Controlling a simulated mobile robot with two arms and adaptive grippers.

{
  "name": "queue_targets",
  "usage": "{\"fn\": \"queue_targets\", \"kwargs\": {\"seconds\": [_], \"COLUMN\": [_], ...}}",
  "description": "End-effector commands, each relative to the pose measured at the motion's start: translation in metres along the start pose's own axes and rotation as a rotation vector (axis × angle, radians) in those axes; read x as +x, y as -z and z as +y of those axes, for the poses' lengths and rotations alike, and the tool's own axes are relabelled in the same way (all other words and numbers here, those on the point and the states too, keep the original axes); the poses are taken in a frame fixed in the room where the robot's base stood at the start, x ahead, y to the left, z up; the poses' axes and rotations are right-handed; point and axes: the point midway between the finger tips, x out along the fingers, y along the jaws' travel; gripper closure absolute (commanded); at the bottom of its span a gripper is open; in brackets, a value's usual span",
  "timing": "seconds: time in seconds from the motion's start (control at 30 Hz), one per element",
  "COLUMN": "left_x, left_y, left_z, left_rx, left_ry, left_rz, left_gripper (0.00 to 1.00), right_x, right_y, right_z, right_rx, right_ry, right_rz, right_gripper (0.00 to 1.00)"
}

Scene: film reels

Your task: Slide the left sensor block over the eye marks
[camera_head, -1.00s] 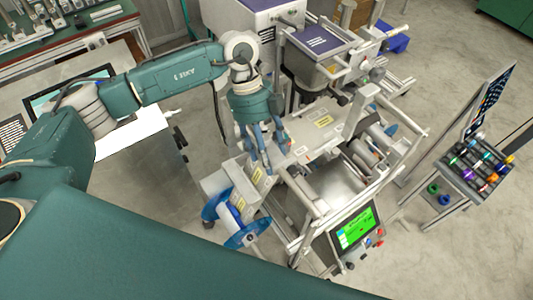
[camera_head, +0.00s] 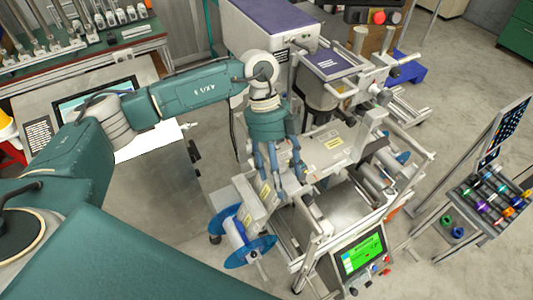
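My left gripper (camera_head: 285,176) points down at the left end of the machine's metal top plate (camera_head: 330,148). Its slim blue-grey fingers look spread apart. Small grey parts with yellow labels (camera_head: 264,192) lie just left of the fingers. I cannot tell which part is the left sensor block, nor whether the fingers touch it. The eye marks are too small to make out. My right gripper is not in view.
A blue-flanged reel (camera_head: 240,238) hangs at the machine's front left. A green-lit screen (camera_head: 361,254) stands at its front right. A rack of coloured spools (camera_head: 490,198) stands at far right. Bare floor (camera_head: 440,130) lies between.

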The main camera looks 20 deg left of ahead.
Motion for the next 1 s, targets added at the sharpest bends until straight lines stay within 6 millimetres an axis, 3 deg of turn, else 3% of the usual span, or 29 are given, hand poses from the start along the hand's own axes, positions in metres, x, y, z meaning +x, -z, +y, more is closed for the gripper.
{"fn": "queue_targets", "kwargs": {"seconds": [0.07, 0.3, 0.5, 0.7, 1.0], "left_x": [-0.016, -0.038, -0.051, -0.057, -0.058], "left_y": [-0.006, -0.062, -0.095, -0.111, -0.113], "left_z": [0.001, 0.000, 0.000, 0.000, 0.000], "left_rx": [-0.004, -0.008, -0.005, -0.002, 0.000], "left_ry": [0.003, 0.003, 0.002, 0.002, 0.001], "left_rz": [-0.002, 0.000, 0.000, -0.001, -0.001], "left_gripper": [0.31, 0.31, 0.31, 0.31, 0.31], "right_x": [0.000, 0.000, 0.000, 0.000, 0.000], "right_y": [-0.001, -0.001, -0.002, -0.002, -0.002], "right_z": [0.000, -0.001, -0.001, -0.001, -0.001], "right_rx": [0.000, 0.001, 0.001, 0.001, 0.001], "right_ry": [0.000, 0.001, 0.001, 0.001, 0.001], "right_rz": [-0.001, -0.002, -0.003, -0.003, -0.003], "right_gripper": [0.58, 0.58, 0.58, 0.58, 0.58]}}
